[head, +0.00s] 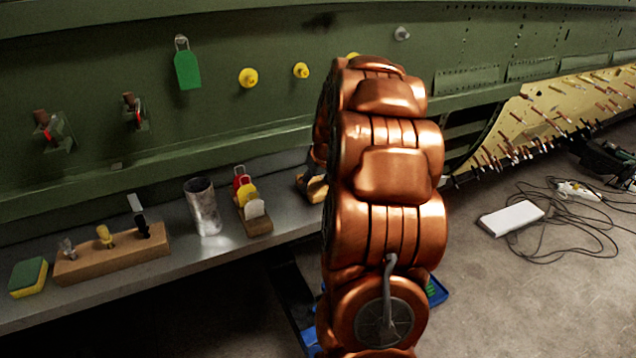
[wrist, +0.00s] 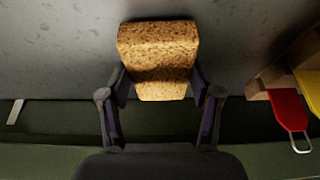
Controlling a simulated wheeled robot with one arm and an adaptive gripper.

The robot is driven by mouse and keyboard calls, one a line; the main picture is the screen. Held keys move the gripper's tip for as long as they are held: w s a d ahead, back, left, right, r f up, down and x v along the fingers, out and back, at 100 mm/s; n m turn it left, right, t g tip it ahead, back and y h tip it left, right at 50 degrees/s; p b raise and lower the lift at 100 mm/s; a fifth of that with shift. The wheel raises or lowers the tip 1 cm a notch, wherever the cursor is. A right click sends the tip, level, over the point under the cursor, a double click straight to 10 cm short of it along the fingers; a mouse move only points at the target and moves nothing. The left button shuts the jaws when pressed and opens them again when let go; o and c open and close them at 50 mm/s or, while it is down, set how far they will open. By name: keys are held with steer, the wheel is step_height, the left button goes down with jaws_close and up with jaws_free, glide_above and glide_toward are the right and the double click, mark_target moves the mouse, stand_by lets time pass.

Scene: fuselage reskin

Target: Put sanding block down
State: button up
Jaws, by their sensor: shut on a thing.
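The tan cork sanding block (wrist: 158,45) is between the two fingers of my gripper (wrist: 160,88) in the wrist view. The fingers are shut on its near end, and its far end sticks out over a grey surface. In the head view, my gripper is at the bench, mostly hidden behind my copper-coloured arm, and a small part of the tan block (head: 317,189) shows just left of the arm. I cannot tell whether the block touches the grey bench (head: 285,222) or hangs just above it.
A wooden rack (head: 256,226) with red, yellow and white tags stands left of my gripper. Further left are a metal cup (head: 203,208), a wooden tool holder (head: 112,262) and a green-yellow sponge (head: 29,277). The green fuselage panel (head: 220,110) rises behind the bench.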

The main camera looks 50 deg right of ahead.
steer(key=shift+f, duration=0.55)
steer(key=o, duration=1.5)
steer(key=shift+s+f, duration=0.1)
